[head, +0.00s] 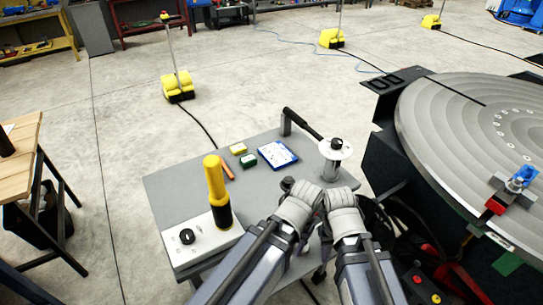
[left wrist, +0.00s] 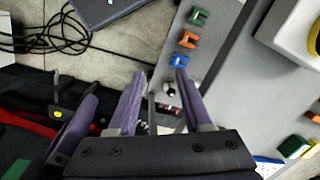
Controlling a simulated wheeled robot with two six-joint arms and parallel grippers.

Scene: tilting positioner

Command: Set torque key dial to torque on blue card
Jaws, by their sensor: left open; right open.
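A black-handled tool (head: 303,123), which looks like the torque key, lies across grey supports at the table's back right. Its dark round end (head: 336,143) sits over a pale stand; I cannot read any dial setting. A blue-edged white card (head: 278,154) lies left of it, its print too small to read. My right gripper (head: 343,197) is at the table's front right, its fingers mostly hidden by my wrist. My left gripper (left wrist: 157,78) is open and empty, purple fingers apart, with a white-and-black round part (left wrist: 170,88) beyond the gap.
A white box (head: 204,240) with a black knob and a yellow-and-black upright handle (head: 217,190) stands on the grey table (head: 165,190). Small yellow (head: 237,149), green and orange items lie near the card. Coloured clips (left wrist: 187,40) line a grey surface. A large round positioner plate (head: 450,130) is right.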

